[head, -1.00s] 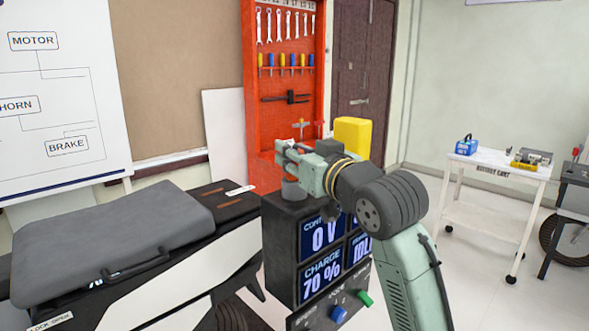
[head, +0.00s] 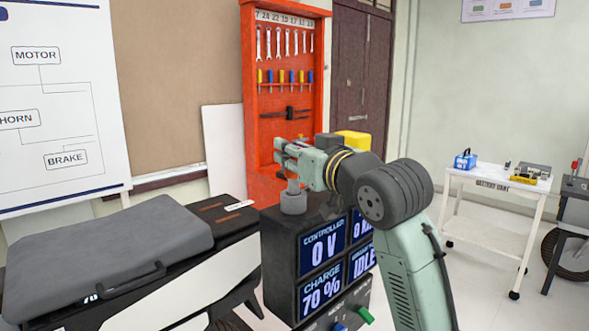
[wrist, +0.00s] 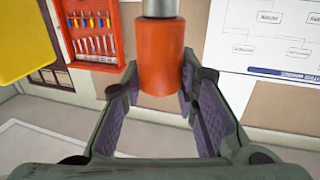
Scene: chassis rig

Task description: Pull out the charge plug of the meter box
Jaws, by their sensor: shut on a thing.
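The dark meter box (head: 284,262) stands in the middle of the head view, its lit displays reading 0 V and 70 %. A grey round socket collar (head: 293,202) rises from its top. My gripper (head: 287,156) is above the collar, reaching left. In the wrist view, which is upside down, my gripper (wrist: 157,88) is shut on the orange charge plug (wrist: 160,55). The plug's grey shaft (wrist: 163,9) points down towards the box. In the head view a pale shaft (head: 293,186) shows between fingers and collar. I cannot tell whether its tip is still inside.
A yellow block (head: 354,139) stands behind my wrist. A red tool board (head: 285,90) and a whiteboard (head: 60,110) are behind. A white cart (head: 495,195) stands at right.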

